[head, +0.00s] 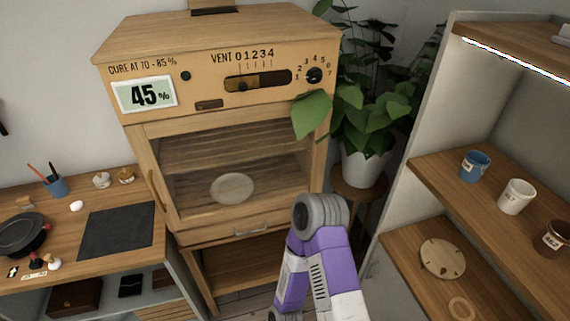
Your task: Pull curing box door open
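The curing box (215,40) is a wooden cabinet standing in the middle of the head view. Its door (235,150) has a wooden frame and a clear pane, and it looks shut. A pale round plate (232,188) shows through the pane. A vertical wooden handle (156,190) is on the door's left side. A display (145,94) on the front reads 45%. A purple and white arm of mine rises in front of the box's lower right. Neither of my grippers shows.
A bench with a dark mat (116,231) and a black pan (22,234) is at left. A potted plant (365,165) stands right of the box. Shelves with a blue mug (475,165) and a white mug (516,197) are at right. Open space lies below the drawer handle (250,230).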

